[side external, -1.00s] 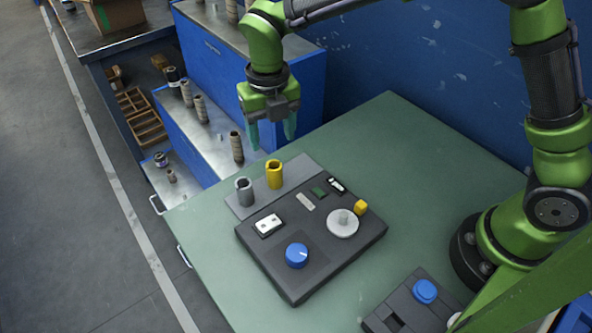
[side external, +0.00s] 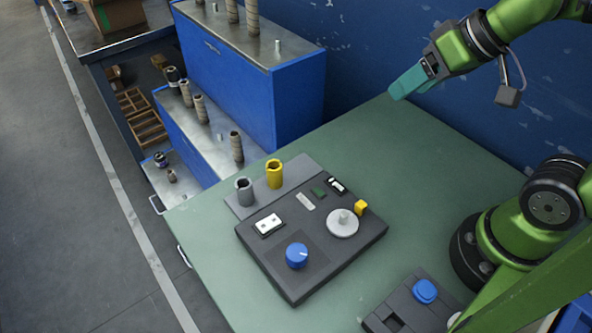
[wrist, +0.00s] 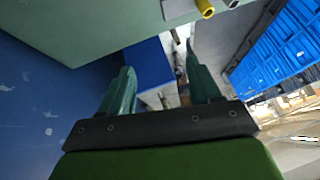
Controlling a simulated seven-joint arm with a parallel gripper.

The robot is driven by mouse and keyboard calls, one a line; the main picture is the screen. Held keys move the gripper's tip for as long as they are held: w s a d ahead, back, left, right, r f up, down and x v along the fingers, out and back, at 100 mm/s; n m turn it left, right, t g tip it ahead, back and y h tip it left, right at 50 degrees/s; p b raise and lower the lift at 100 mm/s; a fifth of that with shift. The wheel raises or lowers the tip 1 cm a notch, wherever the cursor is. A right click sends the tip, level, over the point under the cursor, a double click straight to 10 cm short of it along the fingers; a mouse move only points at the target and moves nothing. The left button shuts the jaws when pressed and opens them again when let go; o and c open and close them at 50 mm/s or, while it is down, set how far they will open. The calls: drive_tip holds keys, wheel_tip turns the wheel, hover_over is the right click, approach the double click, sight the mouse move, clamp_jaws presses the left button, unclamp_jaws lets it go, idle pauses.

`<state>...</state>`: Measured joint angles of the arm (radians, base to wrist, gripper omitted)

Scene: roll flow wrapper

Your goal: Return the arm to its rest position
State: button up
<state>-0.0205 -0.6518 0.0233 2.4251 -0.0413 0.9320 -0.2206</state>
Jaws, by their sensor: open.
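My gripper (side external: 408,82) is at the upper right of the side view, in the air above the back of the green table (side external: 420,150) and in front of the blue wall. It points down and to the left, clear of everything on the table. In the wrist view its two teal fingers (wrist: 157,85) stand apart with nothing between them. The dark control panel (side external: 320,265) lies on the table below and to the left of the gripper, with a blue knob (side external: 297,255) and a grey round dial (side external: 343,223) on it.
A grey cup (side external: 244,191) and a yellow cup (side external: 275,174) stand at the panel's back edge. A dark box with a blue button (side external: 425,291) is at the front right. Blue cabinets (side external: 265,90) carrying several spools stand behind the table. The table's back right is clear.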

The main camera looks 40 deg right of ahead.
drive_tip(key=m, duration=0.1)
drive_tip(key=s+m, duration=0.1)
drive_tip(key=m, duration=0.1)
drive_tip(key=shift+s+d+f+t, duration=0.15)
drive_tip(key=shift+s+d+t, duration=0.1)
drive_tip(key=shift+d+t, duration=0.1)
